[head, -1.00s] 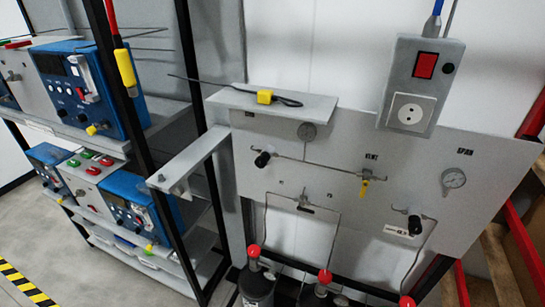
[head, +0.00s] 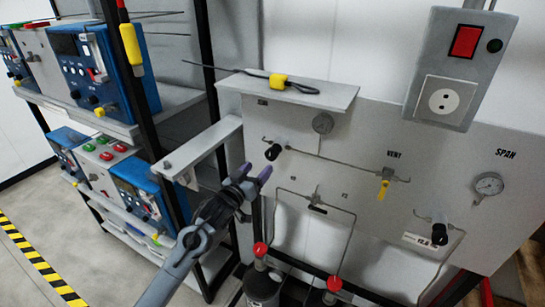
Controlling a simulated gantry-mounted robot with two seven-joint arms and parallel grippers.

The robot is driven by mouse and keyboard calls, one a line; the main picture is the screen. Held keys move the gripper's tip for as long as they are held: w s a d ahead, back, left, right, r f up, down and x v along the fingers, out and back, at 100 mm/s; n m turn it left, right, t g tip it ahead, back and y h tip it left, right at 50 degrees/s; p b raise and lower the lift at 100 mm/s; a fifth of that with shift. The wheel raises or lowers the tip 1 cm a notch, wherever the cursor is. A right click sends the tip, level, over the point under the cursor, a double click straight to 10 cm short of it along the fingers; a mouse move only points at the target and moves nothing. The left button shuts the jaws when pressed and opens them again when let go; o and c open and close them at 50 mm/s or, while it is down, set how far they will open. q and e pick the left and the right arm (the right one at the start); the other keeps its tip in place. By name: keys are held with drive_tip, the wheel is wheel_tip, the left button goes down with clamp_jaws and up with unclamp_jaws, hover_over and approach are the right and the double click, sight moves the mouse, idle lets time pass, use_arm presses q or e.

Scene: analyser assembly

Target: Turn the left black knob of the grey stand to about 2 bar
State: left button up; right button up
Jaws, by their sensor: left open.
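The grey stand (head: 350,180) is an upright panel with thin pipes on it. Its left black knob (head: 273,152) sits at the upper left of the panel, below a small round gauge (head: 323,123) whose reading is too small to tell. My right gripper is not in view.
A yellow valve handle (head: 384,188) is at mid-panel. A shelf (head: 300,90) with a yellow-tagged cable juts above the knob, and a grey bracket (head: 205,147) sticks out at left. Red-capped bottles (head: 262,285) stand below. A rack with blue instruments (head: 140,190) is at left.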

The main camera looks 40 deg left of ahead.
sight(270, 156)
use_arm(q)
drive_tip(key=w, duration=0.2)
drive_tip(key=w+p, duration=0.1)
drive_tip(key=w, duration=0.2)
drive_tip(key=w+a+p, duration=0.1)
drive_tip(key=w, duration=0.1)
drive_tip(key=shift+w+a+r, duration=0.1)
drive_tip(key=shift+w, duration=0.15)
drive_tip(key=shift+w+a, duration=0.2)
drive_tip(key=shift+w, duration=0.85)
drive_tip(key=shift+c, duration=0.4)
drive_tip(key=c, duration=1)
